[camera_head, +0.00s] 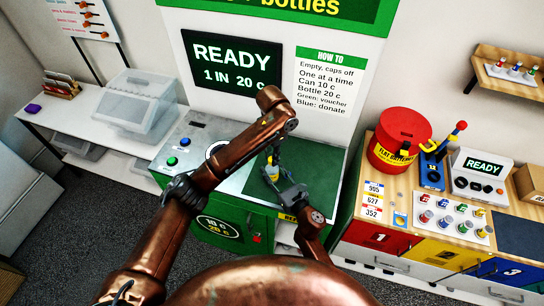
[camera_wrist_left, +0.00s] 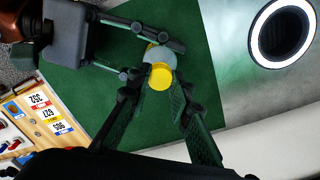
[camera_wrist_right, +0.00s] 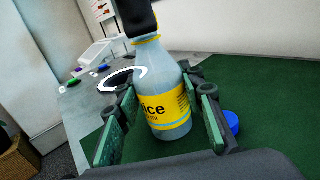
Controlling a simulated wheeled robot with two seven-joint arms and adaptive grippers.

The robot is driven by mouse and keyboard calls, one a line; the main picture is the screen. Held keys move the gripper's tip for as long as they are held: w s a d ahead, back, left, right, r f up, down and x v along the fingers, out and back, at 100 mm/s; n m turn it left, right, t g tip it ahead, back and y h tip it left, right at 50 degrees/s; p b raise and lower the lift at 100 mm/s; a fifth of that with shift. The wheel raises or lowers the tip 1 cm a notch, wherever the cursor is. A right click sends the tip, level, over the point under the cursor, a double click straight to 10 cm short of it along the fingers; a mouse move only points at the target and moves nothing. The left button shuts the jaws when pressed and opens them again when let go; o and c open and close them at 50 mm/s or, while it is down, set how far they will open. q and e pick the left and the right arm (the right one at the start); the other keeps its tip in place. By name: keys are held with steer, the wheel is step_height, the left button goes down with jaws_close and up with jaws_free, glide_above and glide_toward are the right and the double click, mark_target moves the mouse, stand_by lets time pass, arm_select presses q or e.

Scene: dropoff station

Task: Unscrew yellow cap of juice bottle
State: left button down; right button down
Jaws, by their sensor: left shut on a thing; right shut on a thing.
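The juice bottle (camera_wrist_right: 162,85), pale with a yellow label, stands upright on the green mat (camera_wrist_right: 275,95) in the right wrist view. It shows small in the head view (camera_head: 271,172). My right gripper (camera_wrist_right: 162,100) is shut on the bottle's body, one finger on each side. The yellow cap (camera_wrist_left: 161,77) is at the bottle's top in the left wrist view. My left gripper (camera_wrist_left: 163,84) is shut on the cap from above, and its fingers partly hide the cap in the right wrist view. Whether the cap is loose cannot be told.
A blue round piece, perhaps a cap (camera_wrist_right: 231,122), lies on the mat beside the bottle. A round opening with a white ring (camera_wrist_left: 282,34) is in the grey counter beside the mat. A red drum (camera_head: 400,135) stands on the right-hand counter.

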arm_select(q)
steer(key=n, duration=0.9)
steer(key=shift+n, duration=0.4)
steer(key=n, duration=0.5)
steer(key=shift+n, duration=0.4)
steer(key=n, duration=0.5)
steer(key=shift+w+r, duration=0.1)
steer(key=shift+r, duration=0.1)
steer(key=shift+r, duration=1)
